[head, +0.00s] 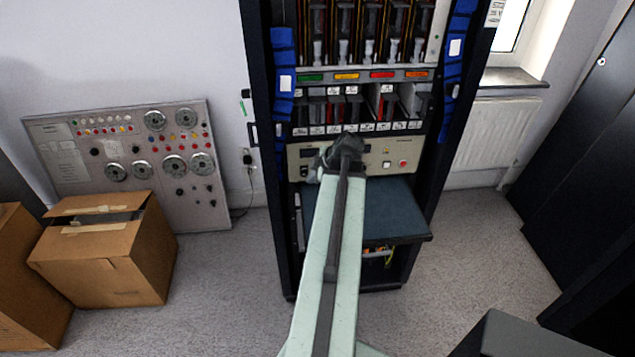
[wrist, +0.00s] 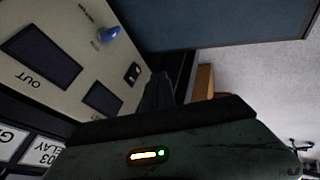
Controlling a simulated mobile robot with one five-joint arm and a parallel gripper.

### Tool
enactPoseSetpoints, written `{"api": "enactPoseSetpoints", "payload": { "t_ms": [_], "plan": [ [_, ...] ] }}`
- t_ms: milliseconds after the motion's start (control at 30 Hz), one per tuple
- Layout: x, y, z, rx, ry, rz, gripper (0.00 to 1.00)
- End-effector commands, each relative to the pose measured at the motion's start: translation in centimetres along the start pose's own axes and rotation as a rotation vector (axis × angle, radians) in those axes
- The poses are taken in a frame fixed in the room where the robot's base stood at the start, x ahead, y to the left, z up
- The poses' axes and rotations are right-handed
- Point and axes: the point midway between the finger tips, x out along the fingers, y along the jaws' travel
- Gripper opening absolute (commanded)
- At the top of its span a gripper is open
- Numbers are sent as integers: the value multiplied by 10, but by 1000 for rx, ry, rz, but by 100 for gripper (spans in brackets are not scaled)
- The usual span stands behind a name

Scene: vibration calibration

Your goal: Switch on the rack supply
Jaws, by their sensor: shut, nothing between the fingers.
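The rack supply is a beige panel (head: 375,160) across the rack, below the module rows. A red button (head: 403,163) and a pale button sit at its right end; a dark display (head: 307,152) sits at its left. My gripper (head: 328,158) is shut and empty in front of the panel's left half, hiding part of it. In the wrist view, the tilted panel (wrist: 75,25) shows dark windows, "OUT" lettering, a blue part (wrist: 108,33) and a small black switch (wrist: 132,73). My dark fingers (wrist: 160,88) are beside that switch; contact cannot be told.
A blue-grey shelf (head: 390,210) juts out below the panel. Cardboard boxes (head: 110,270) and an instrument board (head: 140,165) stand at left. Dark cabinets (head: 580,190) stand at right. Carpet is clear on both sides of the rack.

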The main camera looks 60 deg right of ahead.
Motion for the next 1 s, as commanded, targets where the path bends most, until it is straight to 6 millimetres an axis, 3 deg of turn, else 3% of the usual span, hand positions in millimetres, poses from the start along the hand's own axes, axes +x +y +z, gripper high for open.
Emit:
{"api": "enactPoseSetpoints", "payload": {
  "t_ms": [33, 133, 233, 400, 833, 1000],
  "plan": [
    [21, -3, 4, -1, 0, -1, 0],
    [41, -2, 4, -1, -1, 0, 0],
    [44, 18, 2, 0, -1, 1, 0],
    [52, 32, 3, 1, -1, 1, 0],
    [53, 34, 4, 2, -1, 2, 0],
    [51, 36, 15, 7, -3, 31, 0]
  ]
}}
